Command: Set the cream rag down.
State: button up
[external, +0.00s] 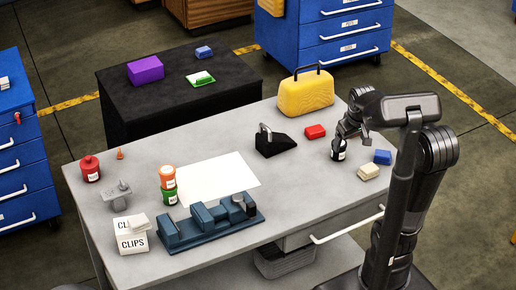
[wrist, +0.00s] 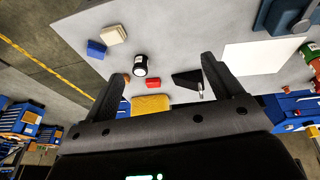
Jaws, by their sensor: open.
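The cream rag (external: 369,172) is a small folded block lying on the grey table's right side. It also lies on the table in the wrist view (wrist: 113,35), at the upper left beside the blue block. My gripper (external: 352,134) is above the table's right part, near the black bottle and apart from the rag. In the wrist view my gripper (wrist: 162,72) has its two fingers wide apart, with nothing held between them.
A black bottle (external: 338,154), blue block (external: 382,157) and red block (external: 315,132) are near my gripper. A yellow case (external: 306,96) and black wedge (external: 274,146) stand behind. A blue fixture (external: 208,224) and white sheet (external: 215,178) occupy the middle.

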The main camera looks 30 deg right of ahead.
jog(key=s+a+r+t+y, duration=0.1)
jog(key=s+a+t, duration=0.1)
jog(key=s+a, duration=0.4)
jog(key=shift+s+a+r, duration=0.15)
jog(key=shift+s+r, duration=0.1)
jog(key=shift+s, duration=1.45)
